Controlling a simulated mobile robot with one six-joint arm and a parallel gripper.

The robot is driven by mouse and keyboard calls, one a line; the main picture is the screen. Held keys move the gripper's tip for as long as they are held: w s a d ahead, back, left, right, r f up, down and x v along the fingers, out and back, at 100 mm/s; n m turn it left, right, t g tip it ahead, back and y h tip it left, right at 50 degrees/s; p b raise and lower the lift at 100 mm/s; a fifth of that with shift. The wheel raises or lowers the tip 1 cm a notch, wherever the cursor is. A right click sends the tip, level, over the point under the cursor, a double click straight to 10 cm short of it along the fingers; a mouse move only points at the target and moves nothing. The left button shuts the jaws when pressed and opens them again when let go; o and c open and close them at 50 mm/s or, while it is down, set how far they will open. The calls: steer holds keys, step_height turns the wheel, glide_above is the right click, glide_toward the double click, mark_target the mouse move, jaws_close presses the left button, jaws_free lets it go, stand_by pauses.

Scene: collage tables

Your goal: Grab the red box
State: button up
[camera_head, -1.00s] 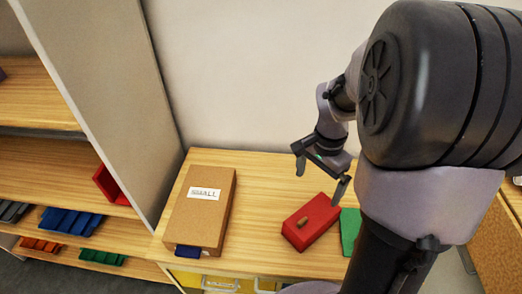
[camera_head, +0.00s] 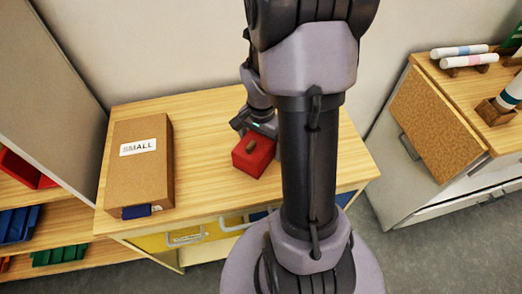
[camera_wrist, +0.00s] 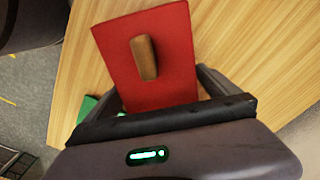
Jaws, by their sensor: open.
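The red box (camera_head: 254,158) sits on the wooden table, with a brown wooden handle (camera_head: 250,147) on its top. In the head view my gripper (camera_head: 255,126) is just behind the box, and my arm column covers the area to its right. In the wrist view the red box (camera_wrist: 150,58) fills the upper middle, with its handle (camera_wrist: 144,58) lengthwise. My gripper (camera_wrist: 165,104) is open there, and its bar overlaps the near end of the box. Whether the fingers touch the box I cannot tell.
A brown cardboard box labelled SMALL (camera_head: 140,180) stands on the table's left, with a blue piece (camera_head: 136,212) at its front. A green piece (camera_wrist: 88,106) lies beside the red box. Shelves with bins (camera_head: 14,226) are at left. Another cabinet (camera_head: 440,120) is at right.

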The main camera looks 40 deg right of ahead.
mark_target(261, 137)
steer(key=shift+r, duration=0.15)
steer(key=shift+c, duration=0.7)
steer(key=c, duration=1.3)
steer(key=shift+r, duration=0.1)
steer(key=shift+r+p, duration=1.2)
steer(key=shift+r, duration=0.65)
steer(key=s+a, duration=0.1)
steer(key=s, duration=0.2)
steer(key=s+a, duration=0.2)
steer(key=s, duration=0.1)
steer(key=s+a+p, duration=0.1)
steer(key=s+a, duration=0.1)
steer(key=s, duration=0.1)
steer(key=shift+a+r, duration=0.25)
steer(key=shift+r, duration=0.1)
steer(key=shift+s+f+b, duration=0.1)
steer(key=shift+f+b, duration=0.15)
steer(key=shift+b, duration=0.3)
steer(key=shift+s+a+f+b, duration=0.1)
steer(key=shift+s+b, duration=0.05)
steer(key=shift+b, duration=1.05)
